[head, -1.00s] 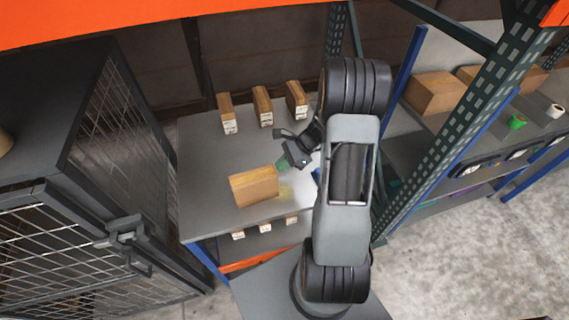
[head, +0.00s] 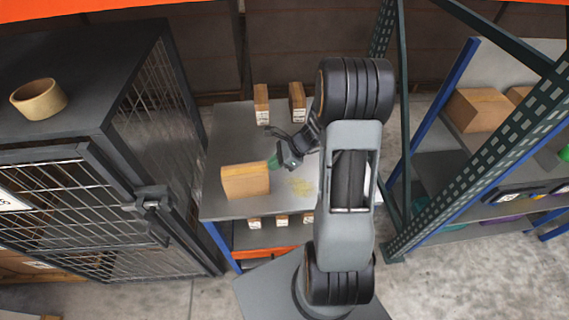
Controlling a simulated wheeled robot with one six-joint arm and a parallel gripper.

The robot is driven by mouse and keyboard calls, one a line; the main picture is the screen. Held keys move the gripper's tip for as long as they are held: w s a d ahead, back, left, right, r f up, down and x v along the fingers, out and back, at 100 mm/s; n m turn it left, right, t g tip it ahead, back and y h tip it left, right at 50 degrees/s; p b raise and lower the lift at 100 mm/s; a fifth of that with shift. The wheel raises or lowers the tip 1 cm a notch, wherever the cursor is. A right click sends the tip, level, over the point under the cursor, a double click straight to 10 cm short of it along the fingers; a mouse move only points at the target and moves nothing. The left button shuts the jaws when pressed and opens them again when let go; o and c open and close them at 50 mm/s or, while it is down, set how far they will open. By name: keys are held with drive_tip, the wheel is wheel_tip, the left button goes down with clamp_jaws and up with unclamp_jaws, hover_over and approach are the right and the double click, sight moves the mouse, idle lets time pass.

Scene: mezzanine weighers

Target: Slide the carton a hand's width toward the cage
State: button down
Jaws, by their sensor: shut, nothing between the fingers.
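The carton (head: 245,182) is a plain light-brown box. It stands upright near the left front of the grey table (head: 228,130), close to the table's left edge. The cage (head: 160,100) is a dark cabinet with wire mesh, left of the table, with a gap between it and the carton. My gripper (head: 273,163) is shut and empty, its greenish fingertips at the carton's upper right side. They look in contact, but the exact touch is too small to tell.
Two narrow boxes (head: 262,104) (head: 297,102) show at the table's back; my arm hides part of the table. A yellow patch (head: 302,187) lies right of the carton. A tan ring (head: 38,98) sits on the cage. A shelf upright (head: 470,130) stands at right.

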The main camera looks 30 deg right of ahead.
sight(256, 168)
drive_tip(key=a, duration=0.1)
drive_tip(key=w+a, duration=0.1)
drive_tip(key=a, duration=0.3)
drive_tip(key=shift+w, duration=0.35)
drive_tip(key=d+f+v, duration=0.2)
drive_tip(key=v, duration=1.1)
drive_tip(key=shift+s+b, duration=0.3)
